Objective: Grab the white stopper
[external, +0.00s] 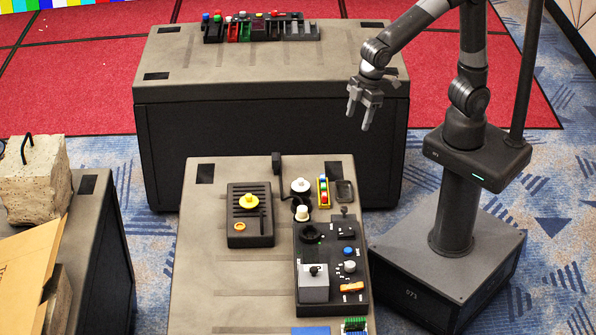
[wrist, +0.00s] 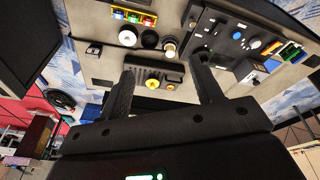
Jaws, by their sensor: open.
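Two white pieces stand close together on the near table. One is a white round piece (external: 300,185) on a dark base; it also shows in the wrist view (wrist: 150,39). The other is a small off-white cylinder (external: 302,212) just in front of it, also visible in the wrist view (wrist: 170,49). I cannot tell for sure which one is the white stopper. My gripper (external: 359,115) is open and empty, high in the air to the right of both pieces in the external view. In the wrist view its fingers (wrist: 161,67) are spread, with nothing between them.
A black panel (external: 331,290) with knobs and a grey box stands beside the white pieces. A black slotted block (external: 263,190) with a yellow knob (external: 248,202) lies left. A coloured block tray (external: 323,192) is right. Another table (external: 200,90) stands behind.

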